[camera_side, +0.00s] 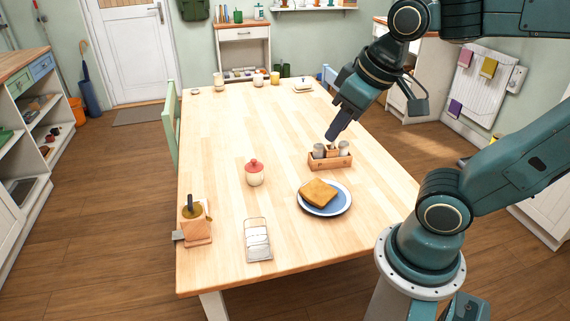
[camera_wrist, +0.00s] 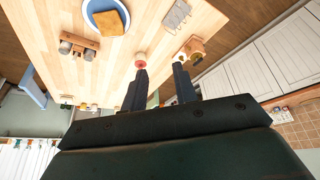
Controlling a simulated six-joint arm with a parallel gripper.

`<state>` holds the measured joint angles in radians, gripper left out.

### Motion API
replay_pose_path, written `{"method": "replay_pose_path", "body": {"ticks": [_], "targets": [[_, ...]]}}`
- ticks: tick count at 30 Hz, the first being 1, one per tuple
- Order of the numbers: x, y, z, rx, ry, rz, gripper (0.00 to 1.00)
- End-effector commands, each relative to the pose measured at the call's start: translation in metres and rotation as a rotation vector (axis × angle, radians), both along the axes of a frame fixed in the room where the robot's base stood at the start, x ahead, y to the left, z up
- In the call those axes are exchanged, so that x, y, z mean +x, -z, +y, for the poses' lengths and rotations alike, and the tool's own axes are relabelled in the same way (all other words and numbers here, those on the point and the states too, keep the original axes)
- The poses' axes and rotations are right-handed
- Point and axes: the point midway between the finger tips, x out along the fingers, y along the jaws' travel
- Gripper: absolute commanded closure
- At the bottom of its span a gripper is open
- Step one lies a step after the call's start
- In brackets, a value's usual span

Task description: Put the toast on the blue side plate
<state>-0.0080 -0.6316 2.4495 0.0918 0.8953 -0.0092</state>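The toast (camera_side: 319,193) lies on the blue side plate (camera_side: 342,205), flat across its middle and left part. In the wrist view the toast (camera_wrist: 107,21) also rests on the blue plate (camera_wrist: 91,26) at the top left. My gripper (camera_side: 335,135) is raised above the table near the wooden condiment caddy, apart from the toast and plate. In the wrist view its two fingers (camera_wrist: 159,68) are spread with a gap between them and hold nothing.
The condiment caddy (camera_side: 330,161) stands behind the plate. A red-lidded jar (camera_side: 254,173) and a metal rack (camera_side: 257,240) stand left of it. A wooden utensil holder (camera_side: 196,221) is at the left edge. The table's middle (camera_side: 235,120) is clear.

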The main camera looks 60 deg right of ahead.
Motion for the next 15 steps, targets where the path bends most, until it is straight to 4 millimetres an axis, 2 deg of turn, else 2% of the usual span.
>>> {"method": "replay_pose_path", "body": {"ticks": [6,15], "targets": [[-0.018,-0.002,0.013,0.020,-0.060,-0.054,0.71],[-0.021,-0.001,0.016,0.025,-0.074,-0.063,0.71]]}}
